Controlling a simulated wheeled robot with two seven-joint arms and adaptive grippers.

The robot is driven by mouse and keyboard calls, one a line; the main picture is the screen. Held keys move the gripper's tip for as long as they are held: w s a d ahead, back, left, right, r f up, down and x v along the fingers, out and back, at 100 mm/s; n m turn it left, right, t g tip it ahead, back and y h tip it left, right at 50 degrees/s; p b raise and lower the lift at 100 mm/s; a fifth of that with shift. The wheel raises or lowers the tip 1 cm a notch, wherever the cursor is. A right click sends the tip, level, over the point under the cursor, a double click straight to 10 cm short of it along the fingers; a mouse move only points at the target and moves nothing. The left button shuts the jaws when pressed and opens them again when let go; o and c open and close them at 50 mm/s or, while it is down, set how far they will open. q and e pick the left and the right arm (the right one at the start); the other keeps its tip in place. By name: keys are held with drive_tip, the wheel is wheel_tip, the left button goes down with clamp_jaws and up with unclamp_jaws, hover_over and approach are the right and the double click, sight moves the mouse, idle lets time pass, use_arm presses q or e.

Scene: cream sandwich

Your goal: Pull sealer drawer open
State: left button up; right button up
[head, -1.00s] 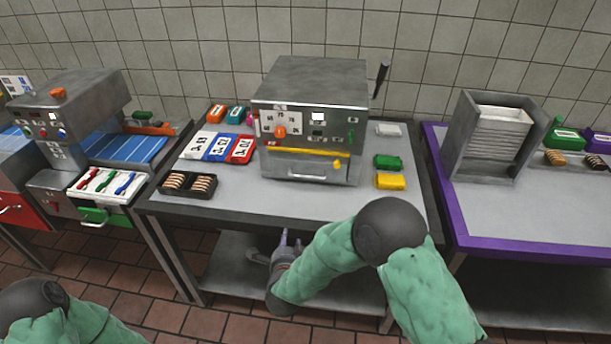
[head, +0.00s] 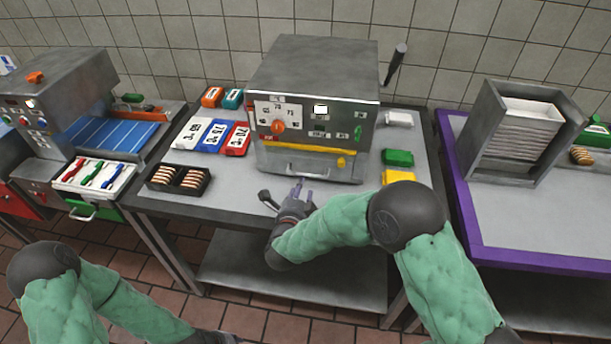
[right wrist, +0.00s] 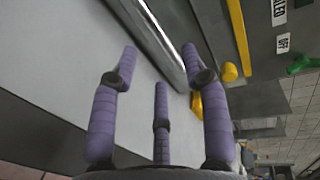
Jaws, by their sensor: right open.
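The sealer (head: 310,100) is a grey box-shaped machine on the middle table. Its drawer front, with a pale bar handle (head: 297,174), is low on the near side below a yellow bar and looks shut. My right gripper (head: 301,187) is just in front of the handle, near the table's front edge. In the right wrist view its purple fingers (right wrist: 158,65) are spread and empty, with the sealer's front beyond them. I cannot tell whether a fingertip touches the handle. My left arm shows at lower left, but its gripper is out of view.
A black tray of cookies (head: 178,180) and white, blue and red cards (head: 214,137) lie left of the sealer. Green (head: 397,158) and yellow (head: 398,177) blocks lie to its right. A purple-edged table (head: 470,235) stands at right.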

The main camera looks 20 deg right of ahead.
sight(305, 176)
drive_tip(key=b+x, duration=0.1)
drive_tip(key=x, duration=0.7)
drive_tip(key=shift+f+b, duration=0.1)
drive_tip(key=shift+b, duration=0.25)
clamp_jaws()
